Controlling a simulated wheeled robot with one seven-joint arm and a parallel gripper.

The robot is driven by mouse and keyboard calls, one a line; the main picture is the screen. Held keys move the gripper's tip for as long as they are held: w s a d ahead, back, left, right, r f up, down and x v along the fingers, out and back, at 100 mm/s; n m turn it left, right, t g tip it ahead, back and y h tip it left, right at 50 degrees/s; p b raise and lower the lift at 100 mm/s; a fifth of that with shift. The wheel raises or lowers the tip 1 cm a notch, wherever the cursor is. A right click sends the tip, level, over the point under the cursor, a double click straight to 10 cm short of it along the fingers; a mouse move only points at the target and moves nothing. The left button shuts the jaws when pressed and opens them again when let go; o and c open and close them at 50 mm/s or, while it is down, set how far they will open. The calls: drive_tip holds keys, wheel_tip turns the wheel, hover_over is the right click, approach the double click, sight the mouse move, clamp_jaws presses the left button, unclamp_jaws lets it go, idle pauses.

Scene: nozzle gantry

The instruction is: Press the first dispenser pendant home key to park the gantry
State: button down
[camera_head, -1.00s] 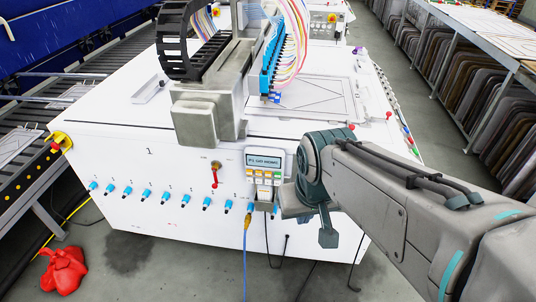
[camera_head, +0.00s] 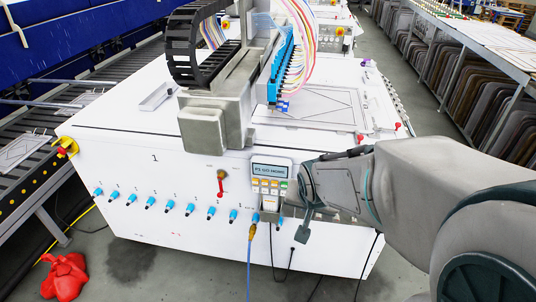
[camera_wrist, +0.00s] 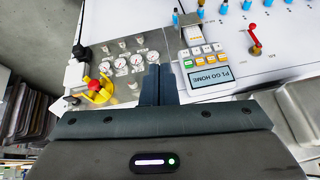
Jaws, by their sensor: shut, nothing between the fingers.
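The first dispenser pendant (camera_head: 270,180) is a white keypad on the front face of the white machine, near the large 1. Its screen reads P1 GO HOME, with rows of white, orange and green keys below. It shows inverted in the wrist view (camera_wrist: 207,66), with the screen nearest me. The key labels are too small to read. My gripper (camera_wrist: 158,68) is shut and empty. In the wrist view its fingertips are left of the pendant, apart from the keys, in front of a gauge panel. In the head view my arm comes from the right and its wrist is close beside the pendant.
A panel of gauges (camera_wrist: 124,63) with a red knob on a yellow guard (camera_wrist: 95,88) lies left of my fingers. A red lever (camera_head: 220,182) and several blue fittings (camera_head: 190,209) line the machine front. A blue hose (camera_head: 249,262) hangs below.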

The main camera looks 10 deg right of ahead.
sight(284, 185)
drive_tip(key=w+a+f+m+t+y+b, duration=0.1)
drive_tip(key=w+f+m+t+y+b, duration=0.1)
drive_tip(key=w+f+m, duration=0.4)
drive_tip(key=w+a+f+m+t+y+b, duration=0.2)
drive_tip(key=w+f+m+t+y+b, duration=0.1)
drive_tip(key=f, duration=0.8)
drive_tip(key=w+m+t, duration=0.1)
drive_tip(key=w+m, duration=0.1)
drive_tip(key=m, duration=0.1)
drive_tip(key=shift+w+m+t+b, duration=0.35)
drive_tip(key=shift+w+m+t, duration=0.05)
drive_tip(key=shift+f, duration=0.1)
drive_tip(key=w+d+p, duration=0.1)
drive_tip(key=w+d, duration=0.2)
drive_tip(key=w, duration=0.5)
drive_tip(key=shift+w, duration=0.15)
idle(1.0)
drive_tip(key=shift+w+d+p, duration=0.15)
drive_tip(key=shift+w+p, duration=0.25)
